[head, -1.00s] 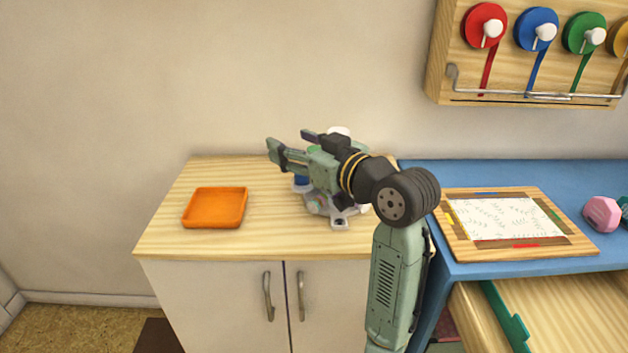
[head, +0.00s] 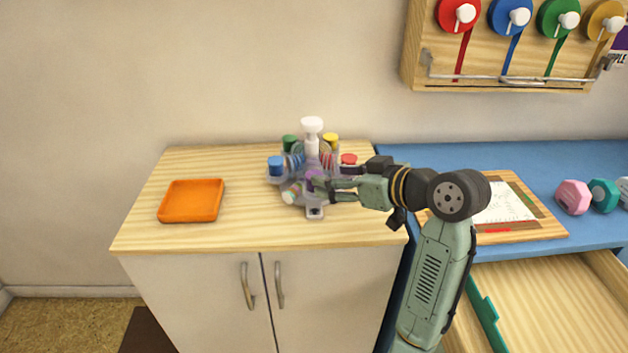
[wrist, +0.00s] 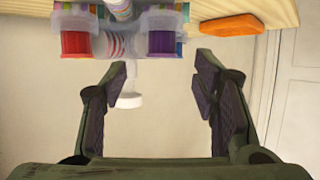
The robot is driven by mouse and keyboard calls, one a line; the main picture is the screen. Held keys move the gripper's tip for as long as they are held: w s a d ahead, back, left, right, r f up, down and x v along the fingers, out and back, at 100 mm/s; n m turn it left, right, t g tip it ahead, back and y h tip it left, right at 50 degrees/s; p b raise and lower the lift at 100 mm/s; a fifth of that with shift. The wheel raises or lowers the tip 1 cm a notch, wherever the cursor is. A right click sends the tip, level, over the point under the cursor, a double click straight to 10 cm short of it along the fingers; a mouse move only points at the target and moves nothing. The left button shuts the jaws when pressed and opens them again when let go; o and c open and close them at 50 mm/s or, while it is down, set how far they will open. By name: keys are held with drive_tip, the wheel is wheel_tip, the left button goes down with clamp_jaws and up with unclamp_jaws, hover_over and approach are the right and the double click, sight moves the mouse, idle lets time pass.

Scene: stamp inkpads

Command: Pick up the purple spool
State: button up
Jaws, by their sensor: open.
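The purple spool (wrist: 165,42) sits in a clear holder at the top of the wrist view, just past my fingertips and between their lines. In the head view the purple spool (head: 313,176) shows small and partly hidden at the front of the clear carousel (head: 290,196) on the wooden cabinet top. My gripper (head: 332,183) reaches in from the right, beside the carousel. In the wrist view my gripper (wrist: 160,72) is open, with nothing between its fingers. I cannot tell whether a fingertip touches the holder.
Blue (head: 276,166), green (head: 289,143), yellow (head: 331,141) and red (head: 349,160) pieces surround the carousel's white post (head: 312,135). An orange tray (head: 191,201) stands to the left, with free wood around it. The blue desk (head: 400,162) adjoins on the right.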

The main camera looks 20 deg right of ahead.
drive_tip(key=p+x, duration=0.1)
drive_tip(key=x, duration=0.3)
drive_tip(key=shift+w+a+f, duration=0.15)
drive_tip(key=shift+a+f, duration=0.05)
drive_tip(key=c, duration=1)
drive_tip(key=shift+r, duration=0.1)
drive_tip(key=shift+c, duration=0.2)
